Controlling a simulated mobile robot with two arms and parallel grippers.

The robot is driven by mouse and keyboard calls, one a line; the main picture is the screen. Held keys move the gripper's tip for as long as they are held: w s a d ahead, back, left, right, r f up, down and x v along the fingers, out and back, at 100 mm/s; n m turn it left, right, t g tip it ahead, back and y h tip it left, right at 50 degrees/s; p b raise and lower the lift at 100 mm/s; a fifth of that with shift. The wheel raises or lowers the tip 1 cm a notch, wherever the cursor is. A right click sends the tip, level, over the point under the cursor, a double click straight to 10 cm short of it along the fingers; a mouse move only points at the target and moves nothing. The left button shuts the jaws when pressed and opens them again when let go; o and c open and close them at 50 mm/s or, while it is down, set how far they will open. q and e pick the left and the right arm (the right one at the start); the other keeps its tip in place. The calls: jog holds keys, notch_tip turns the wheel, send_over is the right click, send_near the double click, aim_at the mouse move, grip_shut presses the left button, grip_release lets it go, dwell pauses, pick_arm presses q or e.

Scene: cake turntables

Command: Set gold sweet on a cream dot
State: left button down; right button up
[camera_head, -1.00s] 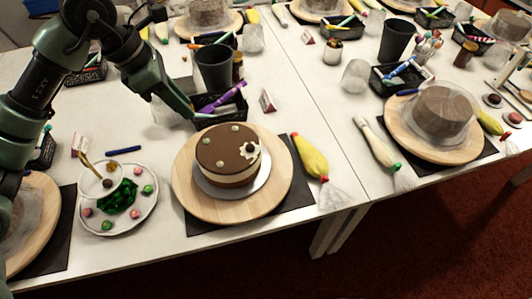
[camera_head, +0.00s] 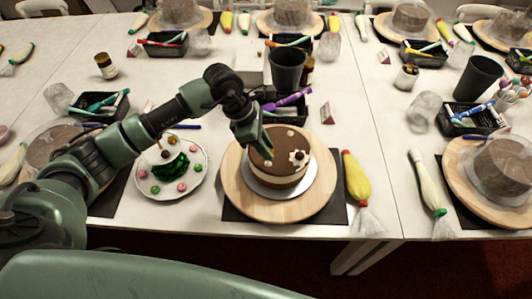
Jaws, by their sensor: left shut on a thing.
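The chocolate-topped cake (camera_head: 287,172) stands on a round wooden turntable (camera_head: 237,192), with a pale flower and cream dots (camera_head: 289,133) on top. My left gripper (camera_head: 258,164) comes down at the left part of the cake top and covers part of it. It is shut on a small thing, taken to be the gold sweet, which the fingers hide. My right gripper is not in view.
A dark cup (camera_head: 287,70) and a pen basket with a purple pen (camera_head: 290,100) stand behind the cake. A small card (camera_head: 327,114) and a yellow piping bag (camera_head: 356,178) are to its right. Bare white table lies beyond the piping bag.

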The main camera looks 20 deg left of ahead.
aim_at(266, 164)
pick_arm(q)
notch_tip(266, 164, down, 4)
jog(key=shift+f+p, duration=0.25)
jog(key=shift+p, duration=0.35)
jog(key=c, duration=1.6)
grip_release()
jog(key=shift+f, duration=0.15)
jog(key=o, duration=0.4)
